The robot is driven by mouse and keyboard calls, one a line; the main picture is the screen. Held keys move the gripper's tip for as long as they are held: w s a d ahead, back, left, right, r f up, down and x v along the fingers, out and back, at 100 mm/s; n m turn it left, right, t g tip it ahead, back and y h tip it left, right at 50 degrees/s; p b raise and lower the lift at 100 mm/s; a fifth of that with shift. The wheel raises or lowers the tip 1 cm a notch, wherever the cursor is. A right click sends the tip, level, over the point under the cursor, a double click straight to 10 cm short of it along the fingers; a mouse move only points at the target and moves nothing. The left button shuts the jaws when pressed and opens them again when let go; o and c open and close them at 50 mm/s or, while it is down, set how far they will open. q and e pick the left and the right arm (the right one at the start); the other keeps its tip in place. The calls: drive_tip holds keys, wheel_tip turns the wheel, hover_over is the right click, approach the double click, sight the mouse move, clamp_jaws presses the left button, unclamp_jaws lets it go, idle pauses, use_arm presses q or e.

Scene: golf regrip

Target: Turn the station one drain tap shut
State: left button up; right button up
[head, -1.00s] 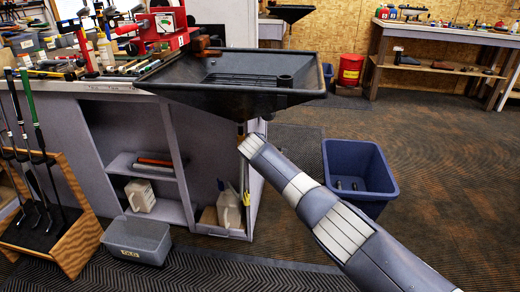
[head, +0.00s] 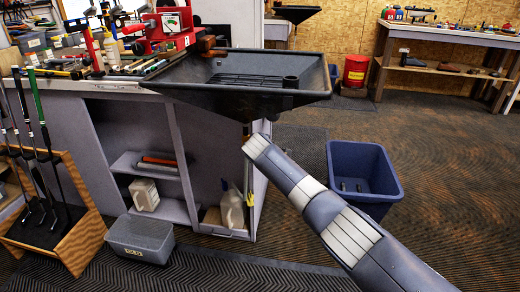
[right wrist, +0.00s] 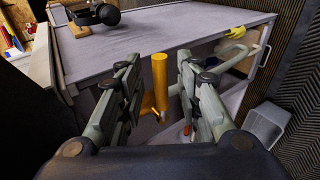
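A black sloped drain tray (head: 212,92) sits at the bench corner in the head view. My right arm reaches from the lower right to just under it, and its gripper is hidden there. In the right wrist view my right gripper (right wrist: 158,80) is open, with one finger on each side of an upright brass-yellow cylinder (right wrist: 160,80). The cylinder looks like part of the drain tap; gaps show on both sides of it. A brass piece (right wrist: 150,105) lies low beside it, partly hidden by the left finger. The tap's setting cannot be told. My left gripper is out of view.
A blue bin (head: 360,165) stands right of the bench, behind my right arm. A grey tub (head: 140,238) and a wooden club rack (head: 75,250) stand at left. A white jug (head: 232,210) is in the bench's open bay. Floor at right is clear.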

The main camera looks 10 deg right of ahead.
drive_tip(key=v, duration=1.1)
drive_tip(key=shift+s, duration=0.15)
